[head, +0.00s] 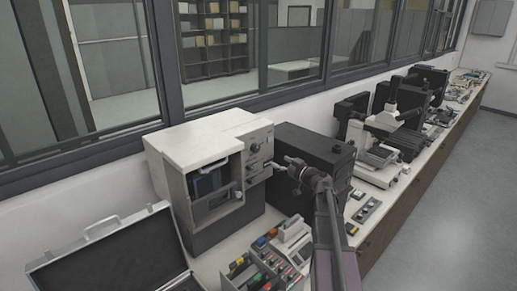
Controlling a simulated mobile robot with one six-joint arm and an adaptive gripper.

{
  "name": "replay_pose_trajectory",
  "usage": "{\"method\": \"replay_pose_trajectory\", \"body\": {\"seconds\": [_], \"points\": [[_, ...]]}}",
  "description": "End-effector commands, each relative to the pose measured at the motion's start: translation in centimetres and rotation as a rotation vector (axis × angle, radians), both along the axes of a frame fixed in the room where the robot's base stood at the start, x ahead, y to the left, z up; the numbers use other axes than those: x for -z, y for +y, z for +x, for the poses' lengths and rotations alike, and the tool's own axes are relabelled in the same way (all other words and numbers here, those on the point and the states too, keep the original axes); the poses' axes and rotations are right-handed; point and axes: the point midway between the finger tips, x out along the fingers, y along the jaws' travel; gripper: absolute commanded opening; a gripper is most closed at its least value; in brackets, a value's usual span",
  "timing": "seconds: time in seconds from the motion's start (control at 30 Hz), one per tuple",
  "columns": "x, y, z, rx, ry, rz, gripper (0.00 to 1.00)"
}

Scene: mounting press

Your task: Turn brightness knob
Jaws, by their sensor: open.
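A cream and grey machine (195,146) stands on the bench by the window. Its right-hand front panel (258,140) carries small dark knobs. One knob (255,148) shows near the middle of the panel. The labels are too small to read, so I cannot tell which is the brightness knob. My gripper (276,162) is just in front of the panel's lower right part, at the end of my purple and grey arm. Its jaws are open, with nothing seen between them. I cannot tell whether a fingertip touches the panel. The gripper hides part of the panel's lower edge.
A black box (312,150) stands close to the right of the machine. An open case (100,250) lies front left. A rack of coloured items (262,262) sits below my arm. Microscope-like equipment (385,125) stands farther along the bench. Open floor (455,190) is at right.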

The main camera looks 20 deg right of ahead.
Motion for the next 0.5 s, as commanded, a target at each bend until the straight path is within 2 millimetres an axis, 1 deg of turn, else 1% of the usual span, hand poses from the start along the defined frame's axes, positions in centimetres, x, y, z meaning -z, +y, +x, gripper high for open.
{"method": "replay_pose_trajectory", "body": {"seconds": [0.3,0.5], "points": [[0.03,-0.64,-0.16,0.008,0.001,0.000,0.87],[0.03,-0.47,0.55,0.007,0.001,0.000,0.87]]}}
